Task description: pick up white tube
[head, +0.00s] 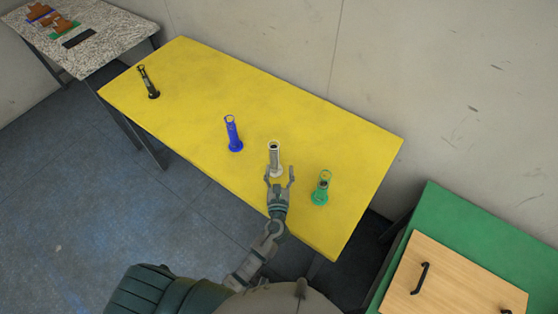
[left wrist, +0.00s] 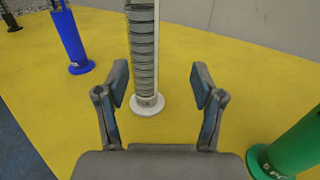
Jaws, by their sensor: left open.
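The white tube (head: 274,155) stands upright on the yellow table (head: 330,140), between a blue tube and a green tube. In the left wrist view the white tube (left wrist: 143,50) shows grey ribbed sides and a round white base, and its top is cut off. My left gripper (head: 280,171) is open, with its fingers pointing at the white tube. In the left wrist view the gripper (left wrist: 158,85) has its fingers spread, one to each side of the tube's line. The tube stands just beyond the fingertips, nearer the left finger. My right gripper is not in view.
The blue tube (head: 232,133) stands to the left and the green tube (head: 321,188) close on the right. A black tube (head: 148,82) is at the far left end. A green table (head: 450,215) with a wooden board (head: 450,280) is at right. A speckled table (head: 105,35) is at back left.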

